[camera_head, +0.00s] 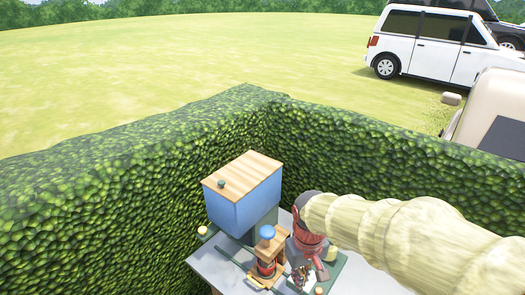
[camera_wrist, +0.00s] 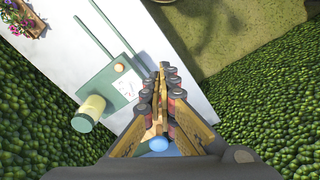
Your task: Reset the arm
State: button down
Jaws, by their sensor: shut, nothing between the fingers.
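In the head view my cream-coloured arm (camera_head: 395,228) reaches in from the right and bends down at a dark red joint (camera_head: 310,225) inside the hedge corner. Its lower end is crowded with wood-coloured and red parts, so the fingertips are hard to make out there. In the wrist view my gripper (camera_wrist: 160,70) points away from the camera, with its two narrow wood-coloured fingers shut together. Nothing is held. Dark and red round parts line both sides of the fingers. The fingers show over the edge of a white surface (camera_wrist: 188,88).
A tall green hedge (camera_head: 100,205) encloses the left and back, close to my arm. A blue box with a wooden top (camera_head: 242,205) stands left; I cannot tell whether it is mine. A flower box (camera_wrist: 22,18) lies top left in the wrist view. Beyond are grass and a white van (camera_head: 430,45).

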jog(key=s+d+f+m+t+b, duration=0.3)
jog(key=s+d+b, duration=0.6)
jog(key=s+b, duration=0.4)
jog(key=f+t+b, duration=0.1)
jog(key=t+b, duration=0.1)
jog(key=b, duration=0.1)
jog(key=shift+f+m+b, duration=0.3)
jog(key=shift+f, duration=0.1)
